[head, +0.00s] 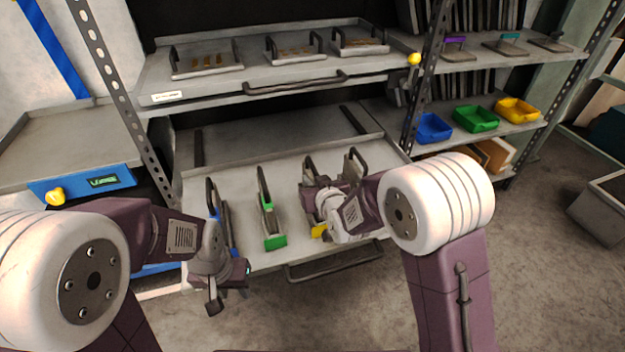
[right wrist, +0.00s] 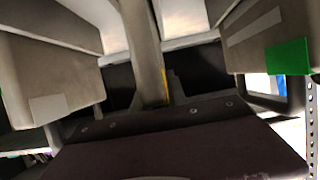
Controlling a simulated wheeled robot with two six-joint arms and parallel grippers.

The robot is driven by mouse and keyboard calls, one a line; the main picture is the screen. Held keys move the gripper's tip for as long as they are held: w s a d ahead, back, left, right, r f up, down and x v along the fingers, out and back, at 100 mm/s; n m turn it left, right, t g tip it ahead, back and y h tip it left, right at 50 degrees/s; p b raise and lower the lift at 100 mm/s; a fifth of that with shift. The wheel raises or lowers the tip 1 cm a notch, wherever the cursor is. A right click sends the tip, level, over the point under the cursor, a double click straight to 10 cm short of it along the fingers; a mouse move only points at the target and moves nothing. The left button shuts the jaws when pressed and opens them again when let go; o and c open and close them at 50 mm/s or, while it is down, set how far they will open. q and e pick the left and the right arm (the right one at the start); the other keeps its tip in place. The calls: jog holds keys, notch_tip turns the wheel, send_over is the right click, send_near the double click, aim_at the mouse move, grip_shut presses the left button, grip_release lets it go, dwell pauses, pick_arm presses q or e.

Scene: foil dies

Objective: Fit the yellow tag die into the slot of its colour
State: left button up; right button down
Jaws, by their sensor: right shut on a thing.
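A yellow tag (head: 319,230) shows just below my right gripper (head: 326,214), at the right part of the pulled-out shelf (head: 245,180). The gripper and forearm hide most of the die it belongs to. In the right wrist view, a grey upright bar (right wrist: 143,50) with a thin yellow strip stands at the gripper's middle. My right gripper is shut on what appears to be the yellow tag die. I cannot make out the yellow slot. My left gripper (head: 225,291) hangs in front of the shelf's left front edge, with nothing visible in it; its jaw opening is unclear.
A green-tagged piece (head: 273,241) and a blue-marked piece (head: 232,238) stand left of my right gripper. Grey handles (head: 355,163) rise close behind it. Blue (head: 433,128), green (head: 476,119) and yellow (head: 517,110) bins sit on the right rack. Bare shelf lies at the back.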

jog(key=c, duration=1.3)
grip_release()
jog(key=shift+s+r, duration=0.2)
jog(key=shift+r, duration=0.05)
jog(key=b+v, duration=0.5)
jog(key=v, duration=0.6)
jog(key=shift+s+d+b, duration=0.1)
jog(key=shift+s+b, duration=0.25)
jog(key=shift+b, duration=0.05)
